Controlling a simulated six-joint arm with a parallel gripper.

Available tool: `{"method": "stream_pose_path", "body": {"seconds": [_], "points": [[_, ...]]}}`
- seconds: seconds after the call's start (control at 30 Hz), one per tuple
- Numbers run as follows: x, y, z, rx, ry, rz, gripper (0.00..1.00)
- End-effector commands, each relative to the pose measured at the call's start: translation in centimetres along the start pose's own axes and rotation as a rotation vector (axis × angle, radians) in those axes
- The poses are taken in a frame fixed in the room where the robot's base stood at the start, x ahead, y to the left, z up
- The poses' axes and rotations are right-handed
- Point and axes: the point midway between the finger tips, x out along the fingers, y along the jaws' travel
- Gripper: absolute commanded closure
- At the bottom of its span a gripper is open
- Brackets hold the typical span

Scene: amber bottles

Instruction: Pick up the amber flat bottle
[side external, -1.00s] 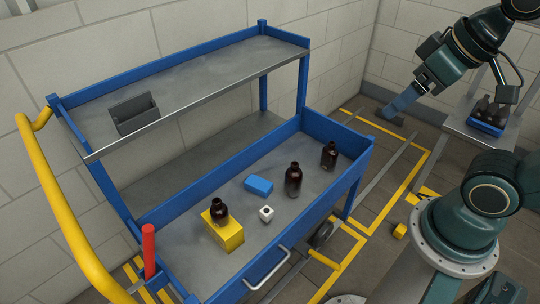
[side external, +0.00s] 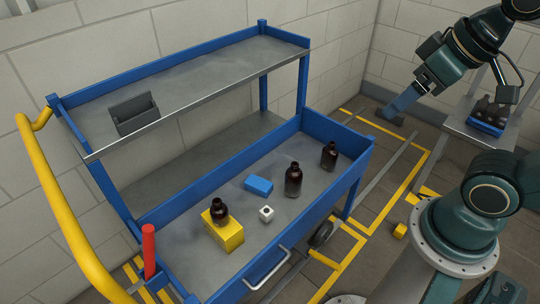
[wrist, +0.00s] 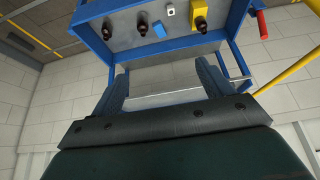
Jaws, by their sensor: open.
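Three dark amber bottles stand upright on the lower deck of the blue cart. One is on a yellow box (side external: 223,237) at the left (side external: 219,212), one is near the middle (side external: 293,181), and one is near the right end (side external: 329,156). I cannot tell which is the flat one. They also show at the top of the wrist view: the yellow-box bottle (wrist: 200,26), the middle bottle (wrist: 142,26) and the end bottle (wrist: 107,31). My gripper (side external: 402,103) is open and empty, off the cart to the right. Its fingers frame the wrist view (wrist: 162,82).
A blue block (side external: 258,186) and a white cube (side external: 266,213) lie on the lower deck. The upper shelf (side external: 200,83) overhangs its rear and holds a grey bin (side external: 134,113). A red cylinder (side external: 149,250) stands at the left. A blue crate (side external: 486,126) with dark bottles sits on a side stand.

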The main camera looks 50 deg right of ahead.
Motion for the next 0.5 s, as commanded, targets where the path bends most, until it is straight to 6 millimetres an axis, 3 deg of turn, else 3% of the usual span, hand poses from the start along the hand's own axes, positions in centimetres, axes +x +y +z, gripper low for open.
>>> {"method": "stream_pose_path", "body": {"seconds": [0.07,0.1,0.5], "points": [[0.0,0.0,0.0,0.0,0.0,0.0,0.19],[0.0,0.0,0.0,0.0,0.0,0.0,0.13],[0.05,0.08,-0.33,0.011,-0.004,0.002,0.13]]}}
